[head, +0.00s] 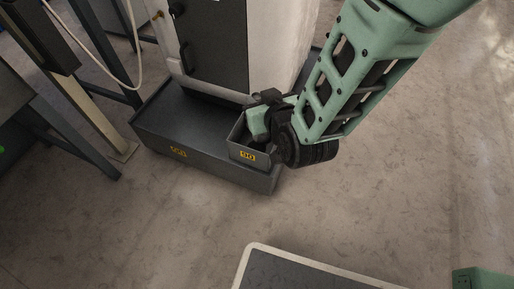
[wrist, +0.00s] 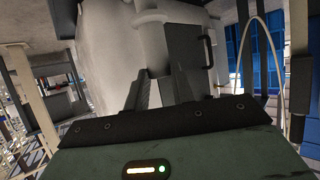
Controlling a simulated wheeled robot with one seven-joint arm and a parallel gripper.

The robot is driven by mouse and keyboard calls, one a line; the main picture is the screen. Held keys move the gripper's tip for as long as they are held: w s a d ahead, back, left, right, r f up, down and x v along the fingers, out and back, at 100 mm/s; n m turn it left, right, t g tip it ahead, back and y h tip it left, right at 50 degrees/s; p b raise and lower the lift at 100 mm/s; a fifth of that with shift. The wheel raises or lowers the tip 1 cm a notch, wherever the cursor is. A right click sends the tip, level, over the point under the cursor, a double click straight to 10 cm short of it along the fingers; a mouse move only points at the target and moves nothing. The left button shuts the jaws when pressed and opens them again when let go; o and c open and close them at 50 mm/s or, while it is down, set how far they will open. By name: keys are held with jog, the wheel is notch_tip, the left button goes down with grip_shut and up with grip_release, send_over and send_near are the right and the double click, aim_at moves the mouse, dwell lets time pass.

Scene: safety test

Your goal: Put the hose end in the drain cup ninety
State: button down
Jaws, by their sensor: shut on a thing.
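A small grey open box with a yellow 90 label, the drain cup (head: 240,153), stands at the front right corner of a dark tray-like base. My gripper (head: 258,122) reaches down from the upper right, over and partly inside the cup's opening. A thin pale hose (head: 136,50) hangs in a loop at the upper left, and a pale loop shows in the wrist view (wrist: 268,45).
The dark base (head: 205,166) also bears a yellow label, too small to read surely. A white cabinet with a dark door (head: 215,45) rises behind the cup. Table legs (head: 100,125) stand at left. A pale-rimmed dark panel (head: 300,272) lies in front.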

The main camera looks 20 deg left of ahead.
notch_tip(320, 180, down, 10)
jog(key=b, duration=0.5)
jog(key=shift+b, duration=0.3)
jog(key=shift+f, duration=0.1)
jog(key=c, duration=1.2)
grip_release()
jog(key=p+v, duration=0.5)
jog(key=v, duration=0.7)
jog(key=shift+s, duration=0.1)
